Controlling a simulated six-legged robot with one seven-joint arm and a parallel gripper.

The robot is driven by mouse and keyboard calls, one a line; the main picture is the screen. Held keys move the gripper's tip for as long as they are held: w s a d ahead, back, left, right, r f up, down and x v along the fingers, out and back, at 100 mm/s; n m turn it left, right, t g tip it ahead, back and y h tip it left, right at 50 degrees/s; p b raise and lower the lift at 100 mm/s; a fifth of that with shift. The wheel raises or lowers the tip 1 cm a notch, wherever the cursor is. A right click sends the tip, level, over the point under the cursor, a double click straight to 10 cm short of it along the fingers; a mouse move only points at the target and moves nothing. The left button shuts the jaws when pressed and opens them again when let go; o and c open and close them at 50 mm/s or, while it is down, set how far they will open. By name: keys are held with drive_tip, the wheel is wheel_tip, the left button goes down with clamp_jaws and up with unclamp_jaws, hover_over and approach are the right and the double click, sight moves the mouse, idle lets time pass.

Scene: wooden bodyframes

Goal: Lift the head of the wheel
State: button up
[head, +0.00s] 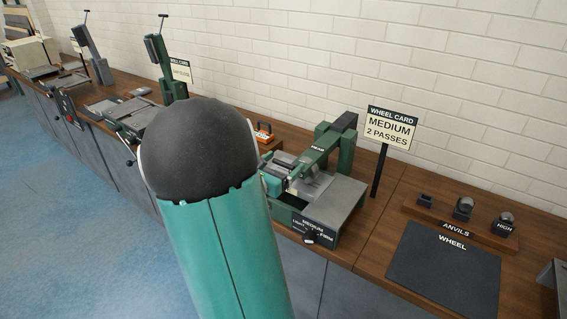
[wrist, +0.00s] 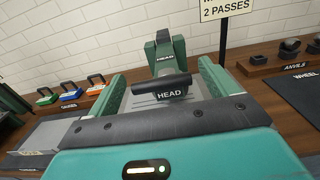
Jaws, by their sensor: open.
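The wheel machine (head: 345,205) is green with a grey top plate and stands on the wooden bench. Its green head arm (head: 325,148) slopes down from a rear post. In the wrist view the head's black bar handle (wrist: 162,88), marked HEAD, lies crosswise in front of the green arm (wrist: 165,55). My gripper (wrist: 150,62) is open, with its two teal fingers spread to either side of the handle. I cannot tell whether they touch it. In the head view my gripper (head: 283,172) is over the left of the machine, partly hidden by my arm.
A WHEEL CARD sign (head: 388,128) reads MEDIUM, 2 PASSES. To the right are an anvil rack (head: 460,229) and a dark mat marked WHEEL (head: 445,270). Several coloured handled blocks (wrist: 70,92) sit left of the machine. A brick wall (head: 400,60) closes the back.

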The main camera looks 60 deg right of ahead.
drive_tip(key=shift+s+d, duration=0.1)
drive_tip(key=shift+d, duration=0.35)
